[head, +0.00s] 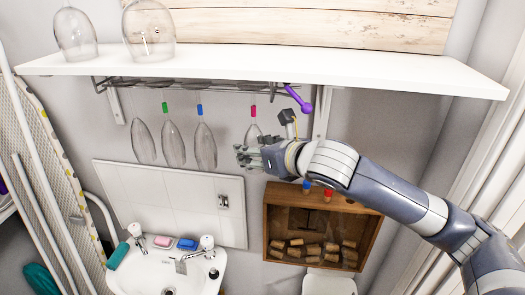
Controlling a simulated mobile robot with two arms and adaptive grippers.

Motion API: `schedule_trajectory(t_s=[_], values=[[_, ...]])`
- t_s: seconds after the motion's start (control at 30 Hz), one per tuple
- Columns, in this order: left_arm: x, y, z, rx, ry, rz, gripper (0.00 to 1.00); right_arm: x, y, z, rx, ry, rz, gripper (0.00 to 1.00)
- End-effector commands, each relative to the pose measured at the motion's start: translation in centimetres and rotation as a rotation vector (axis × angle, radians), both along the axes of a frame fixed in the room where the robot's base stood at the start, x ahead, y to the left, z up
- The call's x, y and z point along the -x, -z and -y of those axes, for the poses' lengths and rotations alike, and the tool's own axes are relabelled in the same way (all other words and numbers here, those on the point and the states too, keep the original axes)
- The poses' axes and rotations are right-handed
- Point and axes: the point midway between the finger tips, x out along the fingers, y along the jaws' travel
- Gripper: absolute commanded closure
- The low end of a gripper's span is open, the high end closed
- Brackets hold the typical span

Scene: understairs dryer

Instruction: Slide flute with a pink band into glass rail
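The flute with a pink band (253,111) is upright, bowl down, with its foot up at the wire glass rail (190,86) under the white shelf. Whether the foot sits inside the rail's slot I cannot tell. My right gripper (243,156) comes in from the right and is at the lower part of this flute's bowl, overlapping it in the head view. The fingers hide the bowl's lower part, so whether they are closed on the glass is unclear. My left gripper is out of view.
Flutes with green (165,107) and blue (200,110) bands and another flute (142,138) hang to the left. Larger glasses (149,28) stand on the white shelf (270,62). A purple object (298,99) hangs right of the pink-banded flute. Below are a wooden cork box (276,221) and a sink (140,268).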

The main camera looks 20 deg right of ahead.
Motion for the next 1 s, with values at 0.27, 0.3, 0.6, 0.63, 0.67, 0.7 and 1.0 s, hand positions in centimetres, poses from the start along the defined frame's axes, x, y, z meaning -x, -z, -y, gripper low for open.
schedule_trajectory(t_s=[0.27, 0.3, 0.6, 0.63, 0.67, 0.7, 1.0], values=[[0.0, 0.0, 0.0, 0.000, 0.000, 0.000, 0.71, -0.5, -0.1, -0.9, 0.001, 0.000, 0.000, 0.81], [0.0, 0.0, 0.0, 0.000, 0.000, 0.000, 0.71, -0.5, 0.0, -0.9, 0.001, 0.000, 0.000, 0.81], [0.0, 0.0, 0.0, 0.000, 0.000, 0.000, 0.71, -0.6, -0.1, -1.0, -0.001, -0.001, 0.001, 0.81], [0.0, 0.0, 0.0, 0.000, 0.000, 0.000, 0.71, -0.6, -0.1, -1.1, -0.001, -0.001, 0.001, 0.81], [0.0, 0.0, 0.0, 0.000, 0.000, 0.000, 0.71, -0.7, -0.1, -1.2, -0.001, -0.001, 0.001, 0.81], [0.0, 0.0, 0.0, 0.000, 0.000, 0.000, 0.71, -0.8, -0.1, -1.3, -0.001, -0.001, 0.001, 0.81], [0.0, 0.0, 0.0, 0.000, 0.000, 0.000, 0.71, -1.7, -0.1, -2.8, -0.001, -0.001, 0.002, 0.81]])
